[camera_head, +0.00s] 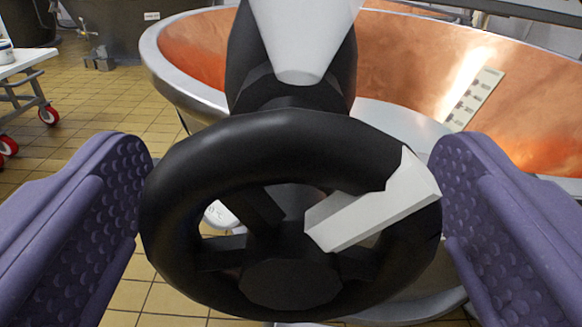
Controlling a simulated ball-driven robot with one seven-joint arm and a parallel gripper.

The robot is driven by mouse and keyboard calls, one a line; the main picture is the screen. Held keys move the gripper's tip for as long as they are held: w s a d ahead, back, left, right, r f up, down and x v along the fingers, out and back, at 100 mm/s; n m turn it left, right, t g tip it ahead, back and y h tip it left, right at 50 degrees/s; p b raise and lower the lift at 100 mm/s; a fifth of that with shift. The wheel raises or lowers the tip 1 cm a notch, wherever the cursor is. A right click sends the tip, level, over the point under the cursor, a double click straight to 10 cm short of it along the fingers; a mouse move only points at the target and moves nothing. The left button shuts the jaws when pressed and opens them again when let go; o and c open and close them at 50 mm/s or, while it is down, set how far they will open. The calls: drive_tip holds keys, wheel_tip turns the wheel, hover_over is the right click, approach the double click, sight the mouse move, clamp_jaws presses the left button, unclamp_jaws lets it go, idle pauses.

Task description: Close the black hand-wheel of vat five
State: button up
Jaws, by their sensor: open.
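The black hand-wheel (290,130) fills the middle of the view. It has a thick round rim, spokes and a dark hub (290,284). A white pointer-like piece (375,207) lies across its right side, from near the hub out to the rim. My gripper (295,205) is open, with one purple padded finger on the left and one on the right of the wheel. The fingers are beside the rim; I cannot tell whether either touches it. Behind the wheel is a copper-lined vat (410,60) with a pale metal rim. No vat number is readable.
A black and white fitting (300,40) rises behind the wheel's top. A white cart (25,62) with red wheels stands at the far left. A pale strip with markings (474,98) sits on the vat's inner wall.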

drive_tip(key=c, duration=0.9)
drive_tip(key=shift+f+m+b, duration=0.2)
drive_tip(key=shift+m+b, duration=0.8)
drive_tip(key=shift+b, duration=0.25)
drive_tip(key=shift+c, duration=0.3)
drive_tip(key=shift+m+b, duration=0.8)
drive_tip(key=shift+m, duration=0.3)
drive_tip(key=shift+r, duration=0.2)
drive_tip(key=o, duration=1)
drive_tip(key=shift+c, duration=0.2)
